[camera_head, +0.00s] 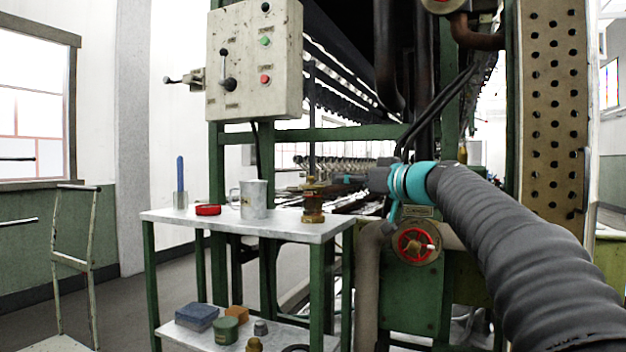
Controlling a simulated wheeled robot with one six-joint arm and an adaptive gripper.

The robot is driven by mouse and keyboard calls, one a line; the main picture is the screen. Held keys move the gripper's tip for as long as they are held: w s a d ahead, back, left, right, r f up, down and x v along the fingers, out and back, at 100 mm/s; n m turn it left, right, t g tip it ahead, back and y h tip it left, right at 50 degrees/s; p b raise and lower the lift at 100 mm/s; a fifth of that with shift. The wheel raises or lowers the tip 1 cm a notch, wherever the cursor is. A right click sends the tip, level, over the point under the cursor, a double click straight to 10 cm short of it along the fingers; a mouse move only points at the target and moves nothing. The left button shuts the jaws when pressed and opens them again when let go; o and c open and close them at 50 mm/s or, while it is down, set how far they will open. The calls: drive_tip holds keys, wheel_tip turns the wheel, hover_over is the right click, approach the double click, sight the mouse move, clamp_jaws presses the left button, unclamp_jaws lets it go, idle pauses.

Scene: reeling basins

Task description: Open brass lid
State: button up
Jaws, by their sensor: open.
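A small brass pot with a brass lid (314,186) on top stands near the right end of the white-topped table (270,229). Its reddish-brown lower body (313,211) rests on the tabletop. My arm reaches in from the right, and my gripper (336,181) points left at about the height of the lid. Its fingers are open and appear close to the lid's right side; I cannot tell whether they touch it. The fingers are small and dark here, and the gap between them is hard to see.
On the table stand a metal mug (253,199), a red tin (208,210) and a cup holding a blue stick (180,183). A control box (254,60) hangs above. A red handwheel (416,245) and pipe are below my wrist. A lower shelf holds several small items.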

sight(311, 177)
drive_tip(key=p+x, duration=0.1)
drive_tip(key=x, duration=0.3)
drive_tip(key=p+x, duration=0.2)
drive_tip(key=x, duration=0.2)
drive_tip(key=p+x, duration=0.1)
drive_tip(key=x, duration=0.4)
drive_tip(key=shift+w+d, duration=0.3)
drive_tip(key=shift+w, duration=0.05)
clamp_jaws()
